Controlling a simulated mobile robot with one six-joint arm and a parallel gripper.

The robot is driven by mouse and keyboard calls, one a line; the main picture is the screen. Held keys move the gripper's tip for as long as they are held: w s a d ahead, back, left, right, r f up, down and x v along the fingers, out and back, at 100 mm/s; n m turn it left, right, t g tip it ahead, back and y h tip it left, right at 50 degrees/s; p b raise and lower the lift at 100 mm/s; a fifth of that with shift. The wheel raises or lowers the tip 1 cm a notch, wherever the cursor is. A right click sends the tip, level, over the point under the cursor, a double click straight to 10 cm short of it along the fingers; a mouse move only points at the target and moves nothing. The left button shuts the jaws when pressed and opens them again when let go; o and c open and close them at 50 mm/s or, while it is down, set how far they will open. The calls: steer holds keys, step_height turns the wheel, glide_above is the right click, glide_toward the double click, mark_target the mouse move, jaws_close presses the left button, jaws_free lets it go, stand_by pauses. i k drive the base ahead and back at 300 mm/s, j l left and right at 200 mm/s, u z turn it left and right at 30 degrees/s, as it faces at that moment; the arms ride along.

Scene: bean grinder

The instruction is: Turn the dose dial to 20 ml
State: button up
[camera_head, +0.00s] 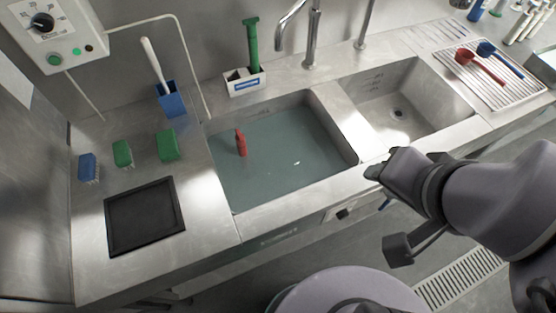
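The dose dial (42,22) is a round black knob on the front of a white control box (40,35) mounted on the wall at the upper left. Small printed marks stand around the knob, but they are too small to read surely, and I cannot tell which value it points to. My gripper (380,172) is at the right, over the front edge of the sinks, far from the dial and apart from the box. Its fingers are not clear enough to show whether it is open or shut.
A water-filled basin (290,145) holds a red bottle (241,143). Beside it are an empty sink (405,95), faucet (312,35) and drying rack (495,80) with scoops. Brushes, a blue holder (171,100) and a black mat (145,216) occupy the left counter. A cable hangs below the box.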

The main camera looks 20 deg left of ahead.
mark_target(43, 22)
steer(key=u, duration=2)
steer(key=i+j+u, duration=0.2)
steer(key=j+u, duration=0.2)
